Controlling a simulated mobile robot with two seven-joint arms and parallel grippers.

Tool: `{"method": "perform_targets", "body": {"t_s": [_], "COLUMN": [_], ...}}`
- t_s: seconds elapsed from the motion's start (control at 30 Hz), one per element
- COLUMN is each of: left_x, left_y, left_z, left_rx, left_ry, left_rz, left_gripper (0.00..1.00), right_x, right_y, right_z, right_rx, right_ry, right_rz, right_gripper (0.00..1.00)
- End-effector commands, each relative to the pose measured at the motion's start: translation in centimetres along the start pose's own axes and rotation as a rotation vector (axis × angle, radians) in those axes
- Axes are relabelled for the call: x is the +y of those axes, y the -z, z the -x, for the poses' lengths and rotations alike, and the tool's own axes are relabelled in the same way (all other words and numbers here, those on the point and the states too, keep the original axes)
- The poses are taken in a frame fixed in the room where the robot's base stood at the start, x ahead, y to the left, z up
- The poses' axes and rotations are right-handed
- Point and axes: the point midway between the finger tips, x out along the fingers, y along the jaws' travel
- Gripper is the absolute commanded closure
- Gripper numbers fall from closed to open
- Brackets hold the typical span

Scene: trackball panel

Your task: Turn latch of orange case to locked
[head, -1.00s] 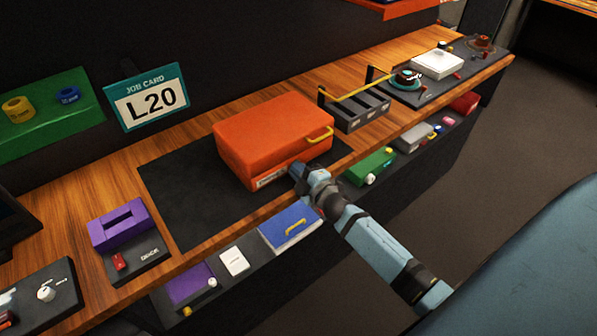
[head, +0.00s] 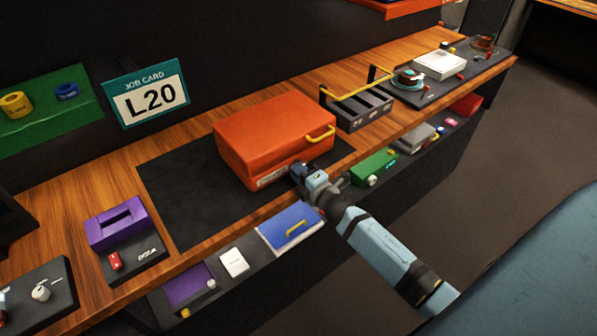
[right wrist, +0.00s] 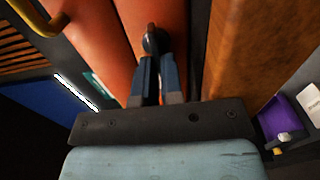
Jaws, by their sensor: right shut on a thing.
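The orange case (head: 270,135) lies closed on a dark mat on the wooden bench, with a yellow handle (head: 320,134) on its front right. It also shows in the right wrist view (right wrist: 115,55), where it fills the upper middle. My right gripper (head: 295,172) is at the lower front edge of the case. In the right wrist view, its two fingers (right wrist: 156,68) are closed on a small dark latch (right wrist: 152,40) on the case's front. The fingers hide part of the latch, and I cannot read its setting. My left gripper is out of view.
A black slotted rack (head: 362,110) with a yellow bar stands right of the case. A purple box (head: 118,222) sits at the left. A blue case (head: 290,229) and a green case (head: 373,167) are on the lower shelf. The dark mat (head: 185,200) is clear left of the case.

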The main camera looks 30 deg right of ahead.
Motion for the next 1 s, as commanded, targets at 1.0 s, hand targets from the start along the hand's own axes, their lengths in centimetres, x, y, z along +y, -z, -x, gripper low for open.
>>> {"method": "perform_targets", "body": {"t_s": [1.0], "left_x": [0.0], "left_y": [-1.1], "left_z": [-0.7], "left_rx": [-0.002], "left_ry": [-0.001], "left_rz": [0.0], "left_gripper": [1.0], "right_x": [-0.4], "right_y": [0.0], "right_z": [7.4], "right_rx": [0.0], "right_ry": [0.004], "right_rz": [0.0], "right_gripper": [0.67]}}
